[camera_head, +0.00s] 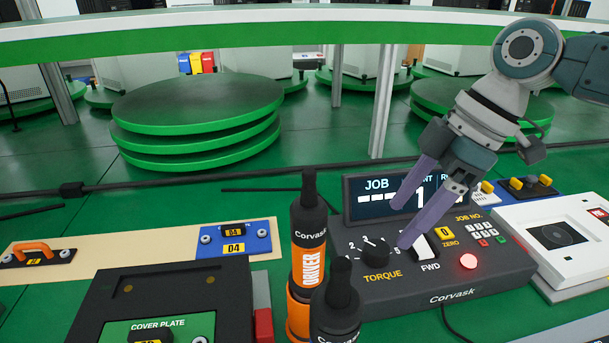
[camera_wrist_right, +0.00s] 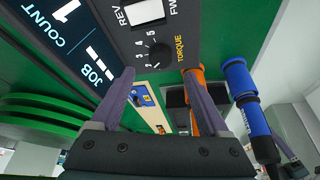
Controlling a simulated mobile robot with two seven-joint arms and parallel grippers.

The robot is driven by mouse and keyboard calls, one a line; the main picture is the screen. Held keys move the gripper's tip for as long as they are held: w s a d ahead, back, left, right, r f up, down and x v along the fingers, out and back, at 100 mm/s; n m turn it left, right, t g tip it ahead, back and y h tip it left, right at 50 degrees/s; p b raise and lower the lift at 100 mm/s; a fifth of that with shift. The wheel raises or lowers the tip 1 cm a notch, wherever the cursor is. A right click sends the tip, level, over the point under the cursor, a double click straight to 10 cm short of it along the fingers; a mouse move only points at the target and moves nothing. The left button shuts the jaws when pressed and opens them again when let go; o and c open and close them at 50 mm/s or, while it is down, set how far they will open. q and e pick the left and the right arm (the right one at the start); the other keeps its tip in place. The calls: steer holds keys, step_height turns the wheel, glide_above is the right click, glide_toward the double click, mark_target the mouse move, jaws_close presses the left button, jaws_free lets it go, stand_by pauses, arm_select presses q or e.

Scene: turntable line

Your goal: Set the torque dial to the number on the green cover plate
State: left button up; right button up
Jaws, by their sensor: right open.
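The black torque dial (camera_head: 376,250) sits on the front of the dark control console, above the yellow word TORQUE. Numbers ring it; its pointer setting is too small to read. In the right wrist view the dial (camera_wrist_right: 160,55) lies just beyond the fingertips, between their lines. My right gripper (camera_head: 401,227) is open and empty, its purple fingers close to the dial; contact cannot be told. The green cover plate (camera_head: 176,329) lies in a black fixture at the bottom left; its yellow number label is cut off by the picture edge.
Orange and black drivers (camera_head: 308,248) stand left of the console (camera_head: 438,283). The console carries a display, a FWD rocker switch (camera_head: 425,247) and a lit red button (camera_head: 468,262). A blue plate (camera_head: 235,240) marked 04 lies left. A white device (camera_head: 560,238) stands right.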

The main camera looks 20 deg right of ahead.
steer(key=v, duration=0.3)
steer(key=shift+s+r, duration=0.1)
steer(key=shift+r, duration=0.15)
